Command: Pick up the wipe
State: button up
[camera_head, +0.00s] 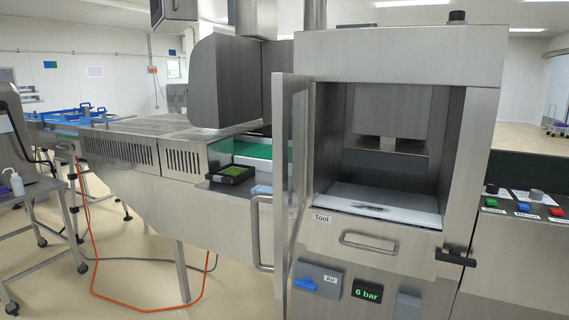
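A light blue flat piece that looks like the wipe (261,190) lies on the steel ledge (222,188) left of the open door. The door's edge is close in front of its right side and may hide part of it. A black tray (233,175) with green contents sits on the same ledge, just behind and left of the blue piece. My gripper does not show in this view.
The steel door (289,190) with a clear pane stands open towards me. The open chamber has a pale plate (388,204) with a small dark mark. A drawer handle (368,244) sticks out below. An orange hose (92,250) lies on the floor left.

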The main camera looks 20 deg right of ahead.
aim_at(260, 188)
jog(key=i+j+z, duration=0.15)
jog(key=z, duration=0.85)
jog(key=i+j+z, duration=0.1)
jog(key=j+z, duration=0.2)
jog(key=j, duration=0.15)
jog(key=j+z, duration=0.3)
jog(key=j, duration=0.7)
jog(key=i+j+z, duration=0.1)
jog(key=j, duration=0.45)
